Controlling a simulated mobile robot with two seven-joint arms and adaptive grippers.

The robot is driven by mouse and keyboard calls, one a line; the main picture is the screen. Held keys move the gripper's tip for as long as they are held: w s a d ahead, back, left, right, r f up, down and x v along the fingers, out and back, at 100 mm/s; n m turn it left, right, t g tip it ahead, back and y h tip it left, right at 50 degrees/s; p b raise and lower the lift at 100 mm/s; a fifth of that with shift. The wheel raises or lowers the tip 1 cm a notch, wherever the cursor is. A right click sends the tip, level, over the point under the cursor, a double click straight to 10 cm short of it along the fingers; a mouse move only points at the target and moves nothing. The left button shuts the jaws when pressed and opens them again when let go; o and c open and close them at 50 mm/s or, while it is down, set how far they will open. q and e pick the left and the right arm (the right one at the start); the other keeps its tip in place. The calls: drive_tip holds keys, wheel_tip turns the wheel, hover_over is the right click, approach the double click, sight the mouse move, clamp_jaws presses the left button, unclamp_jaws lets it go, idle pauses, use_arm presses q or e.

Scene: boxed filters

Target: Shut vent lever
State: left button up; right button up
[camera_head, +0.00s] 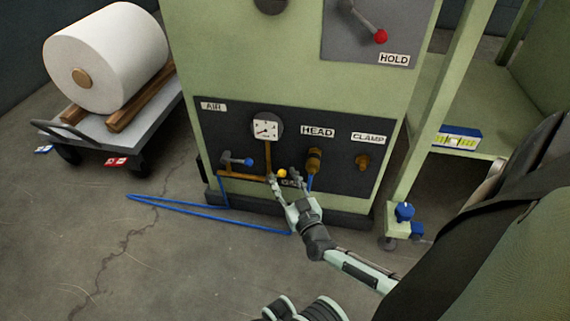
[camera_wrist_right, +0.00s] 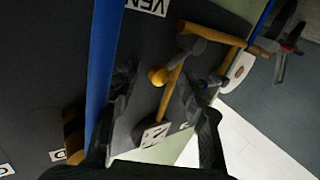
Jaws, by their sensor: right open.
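The vent lever's yellow ball knob (camera_head: 282,173) shows low on the dark panel, below the pressure gauge. In the right wrist view the knob (camera_wrist_right: 157,76) sits on the end of a short grey lever arm beside an orange-brown pipe. A white label (camera_wrist_right: 147,5) starting with "VEN" is cut off at the edge of that view. My right gripper (camera_head: 282,180) is open in front of the panel. In the right wrist view its two fingers (camera_wrist_right: 158,88) stand apart with the knob showing between them; contact cannot be told.
A blue-knobbed air lever (camera_head: 249,162) and gauge (camera_head: 267,128) are left of the knob; brass HEAD (camera_head: 314,160) and CLAMP (camera_head: 362,161) fittings are right. A blue hose (camera_head: 180,206) lies on the floor. A red-knobbed HOLD lever (camera_head: 380,37) is higher up.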

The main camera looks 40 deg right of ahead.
drive_tip(key=shift+c, duration=0.6)
clamp_jaws()
